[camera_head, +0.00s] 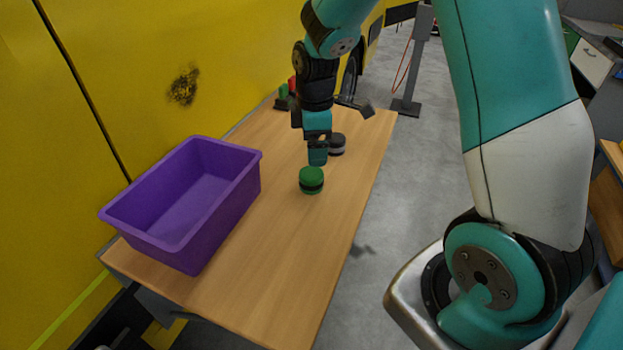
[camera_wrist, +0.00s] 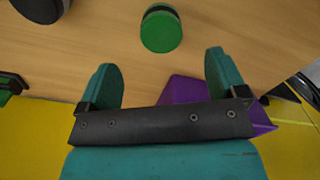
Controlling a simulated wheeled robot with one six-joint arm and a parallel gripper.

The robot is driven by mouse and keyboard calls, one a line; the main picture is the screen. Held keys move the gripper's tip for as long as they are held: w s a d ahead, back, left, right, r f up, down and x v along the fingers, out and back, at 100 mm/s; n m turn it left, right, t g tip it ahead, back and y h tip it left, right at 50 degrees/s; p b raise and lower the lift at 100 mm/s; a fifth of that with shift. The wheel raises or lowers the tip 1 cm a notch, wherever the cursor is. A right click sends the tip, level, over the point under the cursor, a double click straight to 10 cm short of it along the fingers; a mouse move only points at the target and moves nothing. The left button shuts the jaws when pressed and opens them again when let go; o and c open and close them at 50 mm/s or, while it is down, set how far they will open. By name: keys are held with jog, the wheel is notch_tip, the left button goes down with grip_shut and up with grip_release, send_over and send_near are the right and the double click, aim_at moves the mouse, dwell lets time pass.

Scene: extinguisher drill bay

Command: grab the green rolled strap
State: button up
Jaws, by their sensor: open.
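The green rolled strap (camera_head: 311,179) is a short round roll with a dark band, standing on the wooden table right of the purple bin. In the wrist view the green rolled strap (camera_wrist: 161,30) lies beyond my fingertips, roughly midway between them and a little to the right. My gripper (camera_wrist: 165,72) is open, with its two teal fingers apart and nothing between them. In the head view my gripper (camera_head: 318,156) hangs over the table just behind the strap, apart from it or nearly so; the exact gap is hard to tell.
A purple bin (camera_head: 240,153) stands on the left of the table (camera_head: 268,285). A dark grey roll (camera_head: 337,146) sits close behind my gripper. Small green and red items (camera_head: 283,93) stand at the far end by the yellow wall (camera_head: 125,70). The table's front area is clear.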

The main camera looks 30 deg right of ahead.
aim_at(312, 173)
notch_tip(312, 173, down, 4)
jog(key=shift+r, duration=0.1)
jog(key=shift+w+a+f+p, duration=0.15)
jog(key=shift+f+p, duration=0.1)
jog(key=shift+f, duration=1.15)
jog(key=shift+w+a+f+p, duration=0.15)
jog(key=shift+f+p, duration=0.1)
jog(key=shift+f, duration=1.1)
jog(key=shift+s, duration=0.1)
jog(key=shift+c, duration=0.5)
jog(key=c, duration=1)
